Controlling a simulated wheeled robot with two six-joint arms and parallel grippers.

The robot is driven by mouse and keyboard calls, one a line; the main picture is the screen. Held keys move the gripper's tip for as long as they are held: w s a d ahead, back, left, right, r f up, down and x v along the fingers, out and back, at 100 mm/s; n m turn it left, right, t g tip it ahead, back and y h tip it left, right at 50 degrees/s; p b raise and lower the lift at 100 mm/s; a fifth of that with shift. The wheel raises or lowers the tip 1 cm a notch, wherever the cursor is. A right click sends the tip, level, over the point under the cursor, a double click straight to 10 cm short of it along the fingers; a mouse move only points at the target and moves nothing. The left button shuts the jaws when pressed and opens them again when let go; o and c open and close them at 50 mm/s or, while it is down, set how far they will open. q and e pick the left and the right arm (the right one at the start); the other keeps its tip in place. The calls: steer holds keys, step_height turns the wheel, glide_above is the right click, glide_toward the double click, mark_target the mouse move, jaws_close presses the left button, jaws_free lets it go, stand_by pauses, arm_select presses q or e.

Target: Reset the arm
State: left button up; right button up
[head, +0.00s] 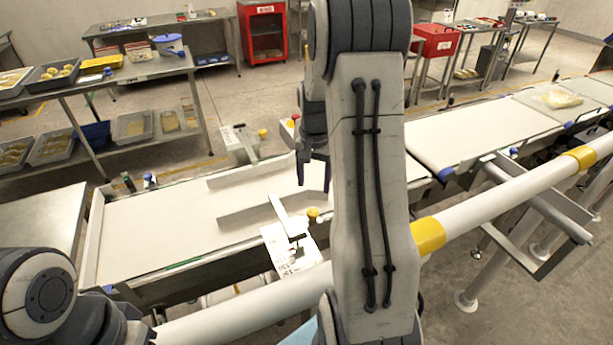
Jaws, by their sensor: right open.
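My right arm rises through the middle of the head view and hides part of the belt behind it. My right gripper (314,172) points down over the checkweigher belt (160,222), beside the arm's large link. Its two dark fingers are apart and nothing shows between them. I cannot tell its exact height above the belt. My left arm shows only as a joint at the lower left. My left gripper is out of view.
A white rail (500,205) with yellow bands crosses in front of the belt. Guide plates (255,206) stand on the belt. A bagged item (558,98) lies on the far right belt section. A steel bench (130,72) with trays is at the back left. A red cabinet (263,32) stands behind.

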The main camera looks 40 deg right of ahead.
steer(key=shift+a, duration=0.1)
steer(key=s+a+r+n, duration=0.1)
steer(key=a+r+n, duration=0.25)
steer(key=a, duration=0.65)
steer(key=s+a+r+n, duration=0.2)
steer(key=a+n, duration=0.3)
steer(key=a, duration=0.6)
steer(key=s+a+r+n+y, duration=0.1)
steer(key=s+a+n, duration=1)
steer(key=s, duration=0.7)
steer(key=shift+a, duration=1)
